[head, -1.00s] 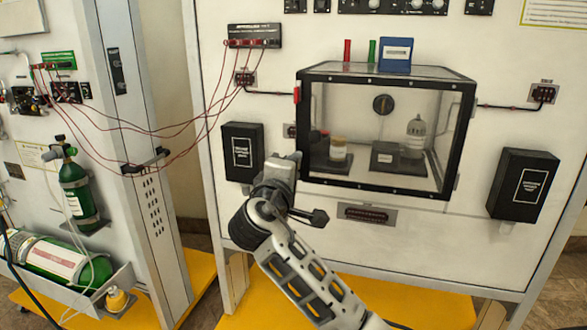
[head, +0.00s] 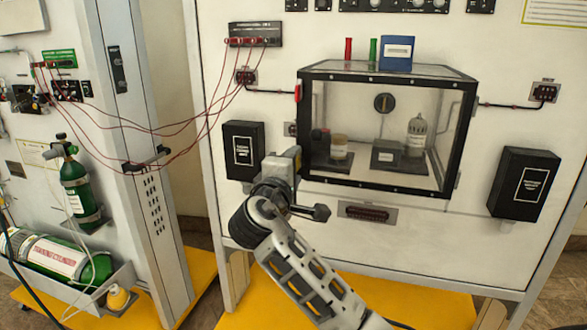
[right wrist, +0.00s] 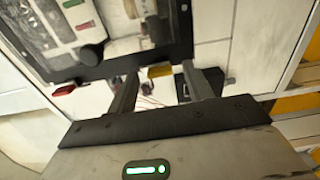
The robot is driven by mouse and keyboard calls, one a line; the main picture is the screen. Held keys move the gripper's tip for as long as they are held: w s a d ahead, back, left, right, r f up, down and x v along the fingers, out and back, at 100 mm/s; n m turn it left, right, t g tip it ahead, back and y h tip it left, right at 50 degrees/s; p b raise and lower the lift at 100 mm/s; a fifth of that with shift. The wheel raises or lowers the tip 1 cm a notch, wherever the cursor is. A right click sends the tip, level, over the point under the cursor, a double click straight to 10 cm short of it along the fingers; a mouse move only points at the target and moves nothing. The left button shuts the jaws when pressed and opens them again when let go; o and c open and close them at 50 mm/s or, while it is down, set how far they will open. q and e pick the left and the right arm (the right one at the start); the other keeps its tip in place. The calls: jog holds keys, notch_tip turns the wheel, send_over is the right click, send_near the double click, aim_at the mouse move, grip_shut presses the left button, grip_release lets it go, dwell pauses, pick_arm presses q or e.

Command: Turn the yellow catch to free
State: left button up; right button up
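The yellow catch (right wrist: 159,71) shows in the right wrist view as a small yellow block by the dark frame of the clear case. It appears in the gap between the two fingers of my right gripper (right wrist: 165,82). The fingers are apart, with no visible contact on the catch. In the head view my right gripper (head: 285,162) is at the lower left edge of the clear case (head: 390,188), and I cannot see the catch there. My left gripper is not in view.
A red catch (head: 298,93) is on the case's upper left edge and also shows in the right wrist view (right wrist: 64,90). A black box (head: 243,152) is left of my right gripper. Red wires (head: 190,122) hang at upper left. Another black box (head: 524,185) is at right.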

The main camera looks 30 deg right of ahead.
jog(key=b+v, duration=0.3)
jog(key=v, duration=1.3)
jog(key=shift+w+f, duration=0.1)
